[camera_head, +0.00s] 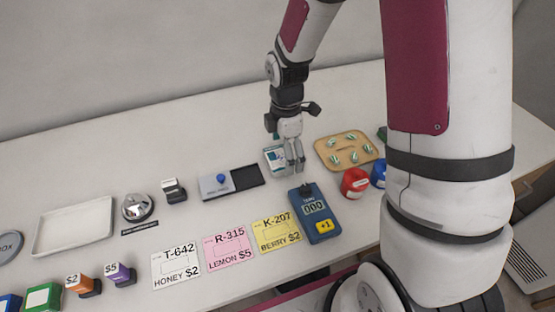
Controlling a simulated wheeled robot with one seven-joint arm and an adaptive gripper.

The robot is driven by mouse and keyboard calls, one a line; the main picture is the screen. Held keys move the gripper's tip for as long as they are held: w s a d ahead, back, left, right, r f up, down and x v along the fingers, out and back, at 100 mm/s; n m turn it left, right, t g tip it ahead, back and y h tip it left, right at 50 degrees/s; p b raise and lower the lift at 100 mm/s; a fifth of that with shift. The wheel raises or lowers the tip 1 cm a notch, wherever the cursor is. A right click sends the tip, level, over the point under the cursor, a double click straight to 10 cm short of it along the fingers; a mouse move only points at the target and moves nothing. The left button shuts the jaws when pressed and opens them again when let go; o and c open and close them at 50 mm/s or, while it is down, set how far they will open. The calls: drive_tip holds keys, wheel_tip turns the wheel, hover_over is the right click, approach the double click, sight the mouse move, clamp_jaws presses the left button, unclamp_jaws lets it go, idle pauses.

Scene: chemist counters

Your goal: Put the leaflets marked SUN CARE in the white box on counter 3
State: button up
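My gripper (294,166) points down over the counter (340,95), beside a small white and teal item (274,158). This item is partly behind the fingers; its print is too small to read, and I cannot tell whether it is a leaflet or whether the fingers touch it. The fingers look close together, but their gap is unclear. No SUN CARE marking can be read in view. A shallow white tray (72,252) lies empty at the left; I cannot tell whether it is the white box. No counter number shows.
A blue counting device (316,225) reading 000 stands in front of my gripper. A wooden tray (324,154) with several striped pieces is to the right, near red (354,183) and blue containers. A grey slider box (214,187), bell (137,208) and price cards (228,248) lie left.

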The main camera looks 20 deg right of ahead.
drive_tip(key=shift+f, duration=0.35)
drive_tip(key=shift+c, duration=0.2)
drive_tip(key=c, duration=1.3)
